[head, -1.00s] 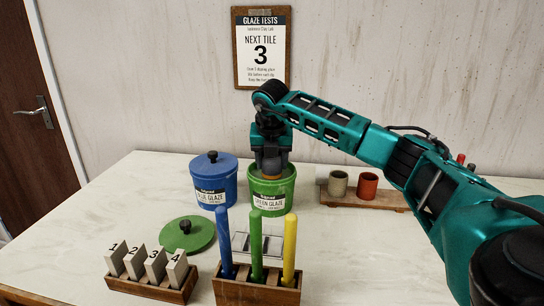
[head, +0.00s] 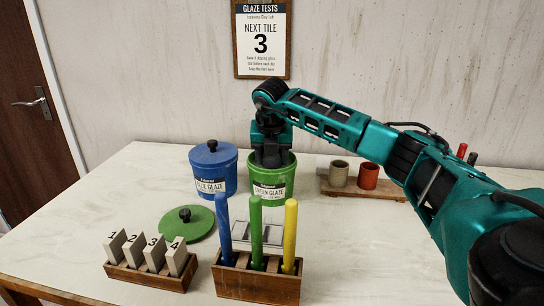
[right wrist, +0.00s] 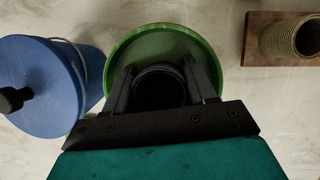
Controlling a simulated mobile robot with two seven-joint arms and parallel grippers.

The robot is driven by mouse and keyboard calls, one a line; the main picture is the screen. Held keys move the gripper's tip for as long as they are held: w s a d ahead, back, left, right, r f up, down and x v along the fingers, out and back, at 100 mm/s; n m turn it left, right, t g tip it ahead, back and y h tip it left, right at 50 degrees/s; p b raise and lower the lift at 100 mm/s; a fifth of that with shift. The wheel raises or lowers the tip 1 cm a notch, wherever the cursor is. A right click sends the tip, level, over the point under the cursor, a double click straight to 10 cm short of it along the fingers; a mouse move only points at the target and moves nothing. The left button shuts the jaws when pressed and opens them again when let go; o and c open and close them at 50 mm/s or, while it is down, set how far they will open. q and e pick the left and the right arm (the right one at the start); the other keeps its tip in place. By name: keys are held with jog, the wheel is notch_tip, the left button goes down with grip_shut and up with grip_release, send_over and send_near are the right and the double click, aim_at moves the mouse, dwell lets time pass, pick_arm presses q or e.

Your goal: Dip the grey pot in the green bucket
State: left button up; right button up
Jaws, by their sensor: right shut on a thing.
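The green bucket (head: 273,183), labelled green glaze, stands open on the table; it also shows in the right wrist view (right wrist: 122,62). My right gripper (head: 271,158) points down into its mouth, with the fingers partly below the rim. In the right wrist view my right gripper (right wrist: 162,90) is shut on the grey pot (right wrist: 160,86), whose dark round opening shows between the fingers, inside the bucket's rim. The bucket's wall hides the pot in the head view. How deep it sits in the glaze cannot be seen. My left gripper is out of view.
A lidded blue bucket (head: 214,172) stands close left of the green one. A green lid (head: 190,224), a rack of numbered tiles (head: 150,279) and a holder with coloured sticks (head: 258,285) are in front. An olive-grey pot (head: 339,174) and a red pot (head: 368,176) stand right on a board.

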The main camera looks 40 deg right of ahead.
jog(key=shift+f, duration=0.45)
dwell(1.1)
dwell(1.2)
jog(key=shift+r+p, duration=2.75)
jog(key=shift+r, duration=0.7)
notch_tip(320, 180, up, 3)
jog(key=p, duration=0.2)
jog(key=shift+p, duration=0.3)
jog(key=shift+f, duration=0.1)
